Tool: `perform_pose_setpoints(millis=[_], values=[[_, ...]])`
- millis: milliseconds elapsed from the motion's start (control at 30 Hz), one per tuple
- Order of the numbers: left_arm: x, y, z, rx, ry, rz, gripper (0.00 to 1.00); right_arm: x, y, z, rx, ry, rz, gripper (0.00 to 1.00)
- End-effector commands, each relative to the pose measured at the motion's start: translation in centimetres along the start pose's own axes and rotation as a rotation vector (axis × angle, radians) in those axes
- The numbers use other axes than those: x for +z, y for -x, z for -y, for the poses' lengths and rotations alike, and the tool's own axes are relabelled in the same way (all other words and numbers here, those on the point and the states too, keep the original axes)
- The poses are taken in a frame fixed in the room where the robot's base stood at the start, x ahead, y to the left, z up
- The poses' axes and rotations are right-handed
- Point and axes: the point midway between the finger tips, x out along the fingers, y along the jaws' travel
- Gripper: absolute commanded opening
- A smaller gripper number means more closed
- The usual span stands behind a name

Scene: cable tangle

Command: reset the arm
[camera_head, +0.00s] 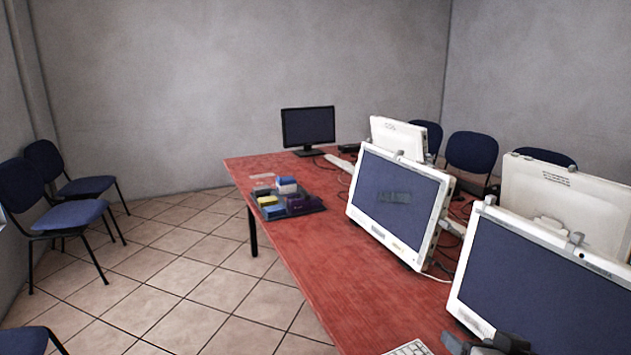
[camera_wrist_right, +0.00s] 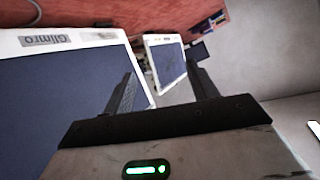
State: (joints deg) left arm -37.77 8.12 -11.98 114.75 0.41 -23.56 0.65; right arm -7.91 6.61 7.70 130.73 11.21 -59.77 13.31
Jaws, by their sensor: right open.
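My right gripper (camera_head: 487,343) shows at the bottom edge of the head view, in front of the nearest white-framed monitor (camera_head: 550,283). In the right wrist view its two dark fingers (camera_wrist_right: 160,60) are spread apart, with nothing between them. That near monitor fills the left of the wrist view (camera_wrist_right: 55,105), and a second white-framed monitor (camera_wrist_right: 168,62) shows beyond the fingers. I cannot tell how close the fingers are to the near screen. My left gripper is not in view.
The red table (camera_head: 320,262) holds a dark tray (camera_head: 312,206) of coloured blocks, a black monitor (camera_head: 308,127), more white-framed monitors (camera_head: 395,197) and loose cables. A keyboard (camera_head: 408,349) lies at the bottom edge. Blue chairs (camera_head: 75,187) stand left.

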Motion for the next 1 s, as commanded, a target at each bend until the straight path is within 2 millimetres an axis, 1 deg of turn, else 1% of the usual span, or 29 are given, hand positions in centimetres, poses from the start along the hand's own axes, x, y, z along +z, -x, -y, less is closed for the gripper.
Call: perform_pose_setpoints(millis=[33, 100, 200, 300, 400, 633, 667, 700, 1000], values=[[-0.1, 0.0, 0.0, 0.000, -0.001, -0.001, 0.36, 3.7, 1.0, 0.3, 0.013, 0.058, 0.111, 0.58], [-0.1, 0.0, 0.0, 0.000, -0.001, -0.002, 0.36, 7.5, 2.3, 0.5, 0.025, 0.125, 0.236, 0.58], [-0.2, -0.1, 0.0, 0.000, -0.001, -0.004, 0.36, 11.7, 4.4, 0.7, 0.034, 0.198, 0.378, 0.58], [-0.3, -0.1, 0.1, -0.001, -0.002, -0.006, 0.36, 14.9, 6.4, 0.8, 0.037, 0.256, 0.496, 0.58], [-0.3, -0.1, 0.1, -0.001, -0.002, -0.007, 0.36, 17.5, 8.5, 0.8, 0.036, 0.306, 0.599, 0.58], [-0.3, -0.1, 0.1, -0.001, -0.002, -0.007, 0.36, 22.2, 13.4, 0.9, 0.025, 0.401, 0.809, 0.58], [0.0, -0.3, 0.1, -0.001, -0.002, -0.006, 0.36, 22.8, 13.3, 0.9, 0.020, 0.408, 0.812, 0.58], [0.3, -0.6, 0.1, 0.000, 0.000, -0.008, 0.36, 23.2, 12.2, 1.0, 0.008, 0.405, 0.777, 0.58], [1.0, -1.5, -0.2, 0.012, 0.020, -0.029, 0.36, 26.3, 7.3, 2.6, -0.089, 0.383, 0.566, 0.58]])
